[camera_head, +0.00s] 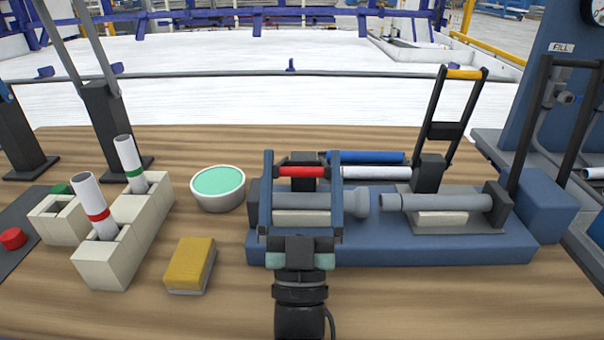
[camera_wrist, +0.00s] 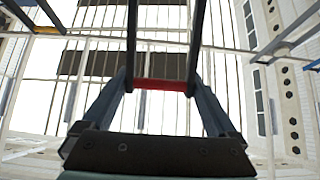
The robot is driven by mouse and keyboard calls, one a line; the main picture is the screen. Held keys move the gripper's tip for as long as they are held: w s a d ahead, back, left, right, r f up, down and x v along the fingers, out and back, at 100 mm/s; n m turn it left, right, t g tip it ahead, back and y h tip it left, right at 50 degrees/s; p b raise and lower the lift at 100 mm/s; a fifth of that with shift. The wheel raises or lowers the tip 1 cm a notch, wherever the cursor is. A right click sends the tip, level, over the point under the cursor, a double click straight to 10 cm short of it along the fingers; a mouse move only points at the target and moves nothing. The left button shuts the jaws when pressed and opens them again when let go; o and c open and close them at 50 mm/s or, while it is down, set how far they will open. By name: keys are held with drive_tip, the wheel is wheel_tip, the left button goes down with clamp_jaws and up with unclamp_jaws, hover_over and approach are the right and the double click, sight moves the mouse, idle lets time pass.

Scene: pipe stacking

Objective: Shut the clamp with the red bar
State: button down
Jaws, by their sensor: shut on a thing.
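The red bar (camera_head: 301,171) of the left clamp is low, in front of the clamp's dark block (camera_head: 303,157) and over the left grey pipe (camera_head: 302,201). My gripper (camera_head: 302,170) reaches in from the front, with one blue-grey finger at each end of the bar, shut on it. In the wrist view the red bar (camera_wrist: 161,85) spans between the fingertips, with two dark lever arms running up from it. I cannot tell whether the clamp lever is fully down. The left pipe's flared end (camera_head: 360,202) faces the right grey pipe (camera_head: 440,202), with a small gap.
The yellow-bar clamp (camera_head: 464,74) stands upright at right. Blue (camera_head: 365,157) and white (camera_head: 376,173) tubes lie behind the blue base (camera_head: 400,253). A green-filled bowl (camera_head: 218,188), yellow sponge (camera_head: 190,264) and cream holder (camera_head: 110,262) with white tubes are at left.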

drive_tip(key=shift+s+f+b, duration=0.2)
drive_tip(key=shift+f+b, duration=0.1)
drive_tip(key=shift+f, duration=0.25)
drive_tip(key=shift+s+f+b, duration=0.2)
drive_tip(key=shift+f+b, duration=0.1)
drive_tip(key=shift+f, duration=0.25)
unclamp_jaws()
drive_tip(key=shift+s, duration=0.1)
drive_tip(key=s+p, duration=0.1)
drive_tip(key=s, duration=1.1)
drive_tip(key=shift+s+f, duration=0.35)
